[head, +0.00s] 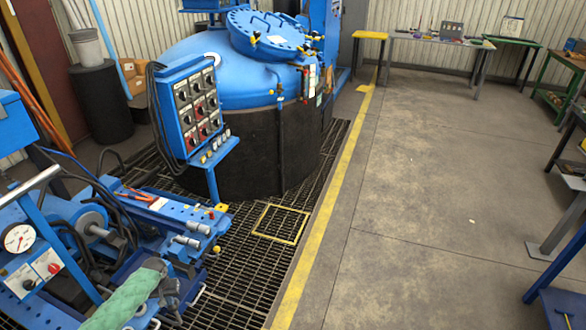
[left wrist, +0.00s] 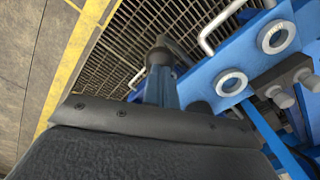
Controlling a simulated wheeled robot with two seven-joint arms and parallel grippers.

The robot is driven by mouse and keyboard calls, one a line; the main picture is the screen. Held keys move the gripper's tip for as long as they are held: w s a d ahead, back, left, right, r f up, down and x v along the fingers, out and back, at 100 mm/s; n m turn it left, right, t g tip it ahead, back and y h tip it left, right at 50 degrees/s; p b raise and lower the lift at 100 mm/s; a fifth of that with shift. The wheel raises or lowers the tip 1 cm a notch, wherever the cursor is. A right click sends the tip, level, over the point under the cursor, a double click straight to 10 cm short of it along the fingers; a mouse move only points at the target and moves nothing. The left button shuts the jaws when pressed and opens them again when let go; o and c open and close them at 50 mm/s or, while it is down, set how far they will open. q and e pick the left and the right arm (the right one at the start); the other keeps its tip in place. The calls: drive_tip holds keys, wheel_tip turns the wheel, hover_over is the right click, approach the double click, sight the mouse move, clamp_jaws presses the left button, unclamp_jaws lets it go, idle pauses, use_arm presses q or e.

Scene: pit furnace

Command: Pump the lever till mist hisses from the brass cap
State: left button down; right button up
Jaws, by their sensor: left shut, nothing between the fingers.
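My left gripper (head: 170,290) is at the lower left of the head view, at the end of an arm in a green sleeve. It is shut and empty, low beside the blue machine (head: 175,215). In the left wrist view, a dark padded surface fills the bottom, with a blue-grey post with a dark top (left wrist: 160,75) above it; I cannot tell if that post is my finger or a machine part. A chrome bar (head: 30,185) stands out at the machine's left, but I cannot tell if it is the lever. I cannot make out a brass cap. My right gripper is not in view.
A round blue-lidded vessel (head: 215,85) stands behind a blue control panel (head: 195,105). Steel fittings (left wrist: 275,37) and a bent pale handle (left wrist: 225,22) are close in the left wrist view. Grating (head: 235,270) lies beside the machine; the concrete floor (head: 430,190) at right is clear.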

use_arm(q)
drive_tip(key=shift+r, duration=0.3)
drive_tip(key=shift+f, duration=0.1)
